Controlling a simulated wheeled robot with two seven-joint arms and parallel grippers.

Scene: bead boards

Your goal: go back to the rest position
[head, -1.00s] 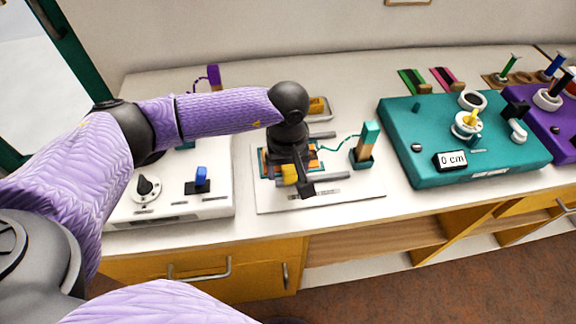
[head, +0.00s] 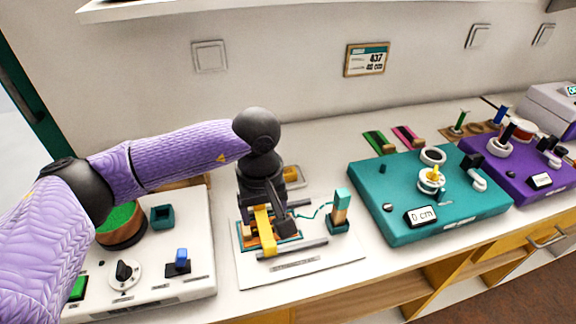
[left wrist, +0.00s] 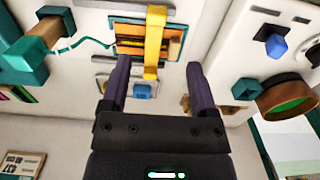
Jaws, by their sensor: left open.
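My left gripper (head: 272,212) is above the white board (head: 300,266) in the head view, which carries an orange-framed panel (head: 284,232) and a yellow strap-like piece (head: 263,228). In the left wrist view the two fingers (left wrist: 157,85) are apart with nothing held between them. The yellow piece (left wrist: 155,45) and the framed panel (left wrist: 128,38) lie beyond the fingertips there. My right gripper is not in view.
A teal handle in a holder (head: 340,212) stands right of the gripper. A teal box (head: 400,215) and a purple box (head: 515,180) stand further right. A white control box (head: 190,230) is at left. The wall is behind.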

